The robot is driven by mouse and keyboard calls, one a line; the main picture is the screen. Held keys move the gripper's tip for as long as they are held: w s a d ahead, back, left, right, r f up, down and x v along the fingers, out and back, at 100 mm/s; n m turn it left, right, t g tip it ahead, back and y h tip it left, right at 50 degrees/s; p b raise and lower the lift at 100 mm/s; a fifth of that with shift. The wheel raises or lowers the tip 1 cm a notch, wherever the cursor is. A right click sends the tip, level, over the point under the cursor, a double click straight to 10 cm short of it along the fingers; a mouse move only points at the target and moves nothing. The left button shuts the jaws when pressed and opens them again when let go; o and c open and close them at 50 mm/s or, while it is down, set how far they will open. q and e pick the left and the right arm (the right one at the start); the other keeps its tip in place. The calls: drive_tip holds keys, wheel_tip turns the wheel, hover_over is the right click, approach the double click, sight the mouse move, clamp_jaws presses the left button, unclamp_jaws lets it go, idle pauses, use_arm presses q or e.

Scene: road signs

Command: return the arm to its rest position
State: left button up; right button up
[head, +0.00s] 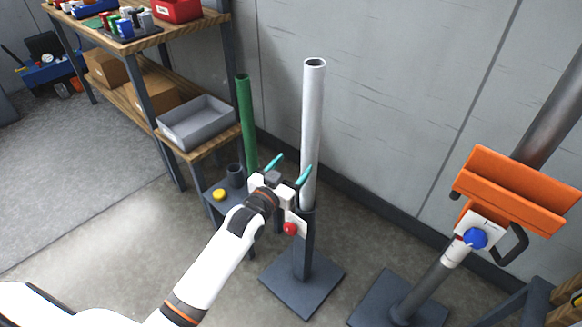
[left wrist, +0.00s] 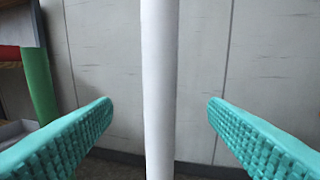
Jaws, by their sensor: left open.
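My left gripper (head: 290,170) is open, with two teal fingers spread apart, in front of the white pole. In the left wrist view the fingers (left wrist: 160,118) show at both sides, and the white pole (left wrist: 158,80) stands upright between them in the picture, with a gap on each side. The white pole (head: 313,110) stands in a dark stand (head: 303,280) with a red knob (head: 290,229). My left arm (head: 215,265) reaches in from the lower left. My right gripper is not in view.
A green pole (head: 246,120) stands behind a small dark stand with a yellow knob (head: 219,194). A wooden shelf (head: 150,35) holds a grey bin (head: 197,122). At right, a tilted grey post carries an orange bracket (head: 510,190) and blue knob (head: 475,238). Open floor lies at left.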

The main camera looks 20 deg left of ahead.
use_arm(q)
drive_tip(key=s+f+g+y+p, duration=0.1)
drive_tip(key=s+f+g, duration=0.2)
drive_tip(key=s+f, duration=0.55)
drive_tip(key=s+a+f+g+p, duration=0.1)
drive_tip(key=s+f+g+p, duration=0.15)
drive_tip(key=f, duration=1.05)
drive_tip(key=s+f+g+y+p, duration=0.1)
drive_tip(key=s+f+g, duration=0.2)
drive_tip(key=s+f, duration=0.55)
drive_tip(key=s+f+g, duration=0.2)
drive_tip(key=s+f, duration=0.3)
drive_tip(key=s, duration=0.5)
drive_tip(key=s+f+g+p, duration=0.1)
drive_tip(key=s+f+g, duration=0.2)
drive_tip(key=s, duration=0.7)
drive_tip(key=s+a+f+g+p, duration=0.1)
drive_tip(key=s+f+g, duration=0.2)
drive_tip(key=s+f, duration=0.4)
drive_tip(key=s, duration=0.4)
drive_tip(key=shift+f+m+y, duration=0.3)
drive_tip(key=shift+f+y, duration=0.1)
